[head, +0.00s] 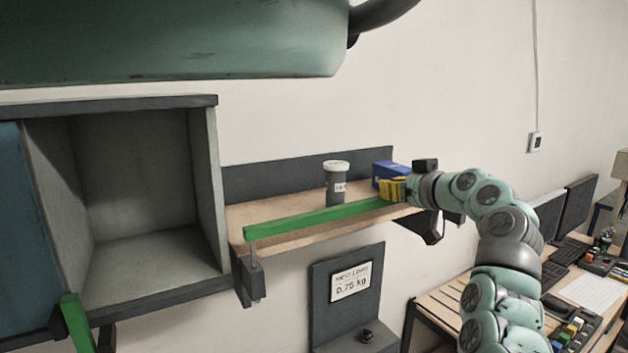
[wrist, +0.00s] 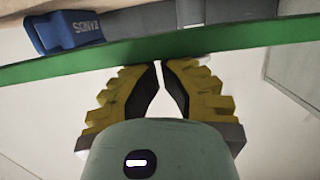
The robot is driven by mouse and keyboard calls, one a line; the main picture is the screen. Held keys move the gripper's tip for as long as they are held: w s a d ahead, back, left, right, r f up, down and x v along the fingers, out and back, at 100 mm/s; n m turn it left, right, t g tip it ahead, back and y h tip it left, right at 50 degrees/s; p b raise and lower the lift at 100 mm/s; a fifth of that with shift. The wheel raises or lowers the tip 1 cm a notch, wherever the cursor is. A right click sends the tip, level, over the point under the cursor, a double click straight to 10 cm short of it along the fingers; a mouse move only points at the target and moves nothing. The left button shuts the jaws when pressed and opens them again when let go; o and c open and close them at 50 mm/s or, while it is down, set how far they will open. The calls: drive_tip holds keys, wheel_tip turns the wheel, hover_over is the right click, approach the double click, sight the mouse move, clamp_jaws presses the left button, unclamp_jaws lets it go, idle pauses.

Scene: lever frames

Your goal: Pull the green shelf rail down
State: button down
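The green shelf rail (head: 318,217) runs along the front of a wooden shelf (head: 275,227), standing raised at its front edge. It spans the whole wrist view as a green bar (wrist: 230,45). My gripper (head: 388,190) is at the rail's right part in the head view. In the wrist view its yellow fingers (wrist: 160,64) are drawn together, with only a narrow gap between the tips. The tips are right at the rail's edge; I cannot tell whether they touch it. The rail does not pass between the fingers.
A grey jar with a white lid (head: 336,184) and a blue box (head: 388,170) stand on the shelf; the box also shows in the wrist view (wrist: 65,32). An open grey cabinet (head: 130,190) is at left. A weight sign (head: 351,281) hangs below. A desk (head: 440,300) is at lower right.

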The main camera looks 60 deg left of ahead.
drive_tip(key=shift+w+f+b, duration=0.15)
drive_tip(key=shift+f+b, duration=0.7)
drive_tip(key=shift+b, duration=1.75)
wheel_tip(320, 180, down, 6)
drive_tip(key=b, duration=1.3)
drive_tip(key=shift+s+d+b, duration=0.15)
drive_tip(key=shift+s+b, duration=0.25)
drive_tip(key=shift+s, duration=0.05)
drive_tip(key=shift+r, duration=0.1)
wheel_tip(320, 180, up, 4)
drive_tip(key=shift+r+p, duration=0.15)
drive_tip(key=shift+p, duration=0.75)
drive_tip(key=b, duration=0.5)
approach(390, 203)
drive_tip(key=shift+d, duration=0.15)
